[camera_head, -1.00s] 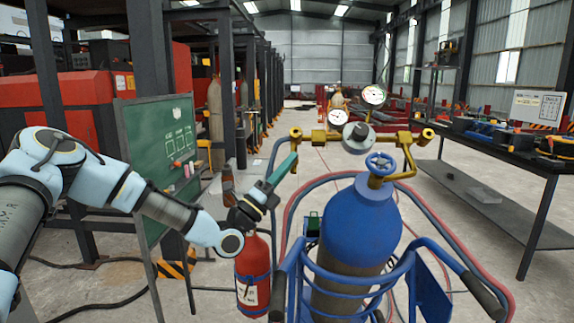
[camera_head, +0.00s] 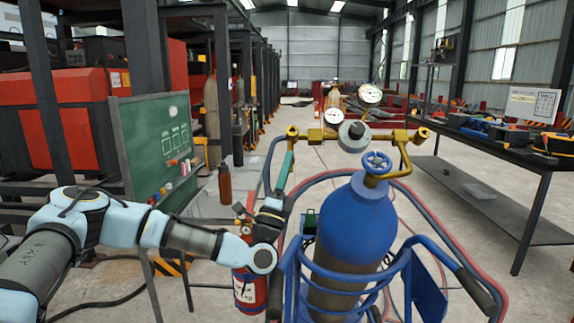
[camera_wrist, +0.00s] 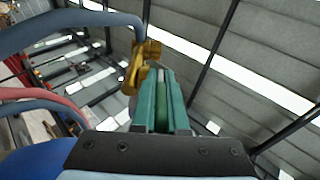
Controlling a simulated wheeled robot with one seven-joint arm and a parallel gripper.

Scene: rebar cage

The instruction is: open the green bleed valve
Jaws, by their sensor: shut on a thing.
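My gripper (camera_head: 289,149) has teal fingers, pointing up at the left end of the brass manifold (camera_head: 312,134) above the blue cylinder (camera_head: 357,218). In the wrist view, the fingers (camera_wrist: 161,74) are close together, with a narrow green strip between them. The brass end fitting (camera_wrist: 140,68) sits just left of their tips. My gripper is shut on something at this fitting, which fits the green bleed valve. The valve's shape and handle angle are hidden by the fingers.
Two gauges and a grey knob (camera_head: 354,136) sit on the manifold. A blue handwheel (camera_head: 377,163) tops the cylinder. Hoses loop around the blue cart (camera_head: 405,262). A red extinguisher (camera_head: 246,290) and green board (camera_head: 160,150) stand left. A workbench (camera_head: 500,170) stands right.

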